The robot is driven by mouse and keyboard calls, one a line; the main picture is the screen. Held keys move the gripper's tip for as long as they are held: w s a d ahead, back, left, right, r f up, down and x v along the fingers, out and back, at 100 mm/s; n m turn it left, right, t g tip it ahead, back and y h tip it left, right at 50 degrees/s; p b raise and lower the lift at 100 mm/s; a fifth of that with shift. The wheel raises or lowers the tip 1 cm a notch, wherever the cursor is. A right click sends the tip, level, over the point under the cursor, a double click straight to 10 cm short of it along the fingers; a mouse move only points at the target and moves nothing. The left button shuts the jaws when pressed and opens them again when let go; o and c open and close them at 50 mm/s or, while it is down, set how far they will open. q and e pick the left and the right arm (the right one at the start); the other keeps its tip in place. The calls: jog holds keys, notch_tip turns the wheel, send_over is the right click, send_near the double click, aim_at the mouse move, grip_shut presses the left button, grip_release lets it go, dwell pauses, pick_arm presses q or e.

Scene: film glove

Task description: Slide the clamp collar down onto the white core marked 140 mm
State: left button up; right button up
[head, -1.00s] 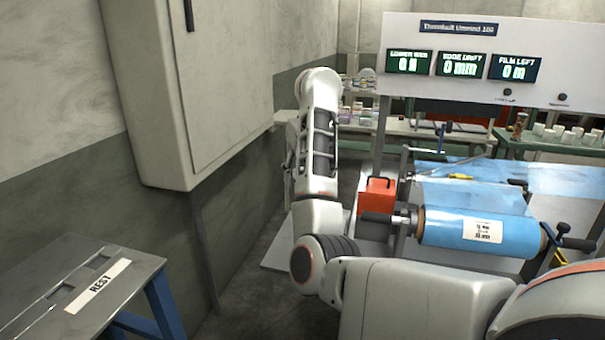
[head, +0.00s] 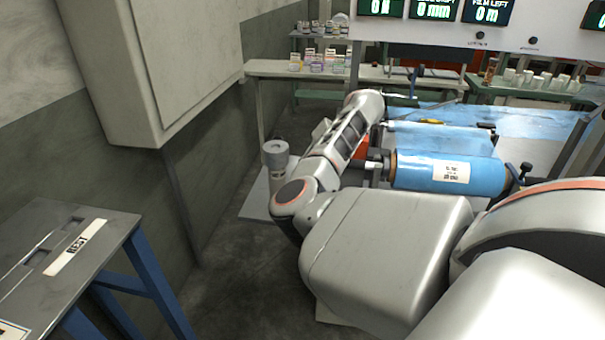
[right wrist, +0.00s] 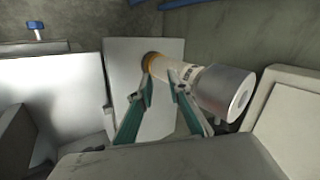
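The clamp collar (head: 275,150) is a grey metal cylinder with a hole in its end. It sits at the top of an upright white core (head: 279,180), left of my arm in the head view. In the right wrist view the collar (right wrist: 228,92) is at the right end of the core (right wrist: 183,72), whose far end has an orange-brown ring. Dark print on the core is too small to read. My right gripper (right wrist: 163,80) is open, its teal fingers apart and overlapping the core in the picture; contact is unclear. My left gripper is not in view.
A pale floor plate (head: 255,206) lies under the core. A wall cabinet (head: 150,70) and a bench marked REST (head: 75,250) are on the left. A blue film roll (head: 450,172) on the machine is right of my arm. Shelves with jars stand behind.

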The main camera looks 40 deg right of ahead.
jog(key=v, duration=1.2)
jog(key=shift+w, duration=0.1)
dwell(0.5)
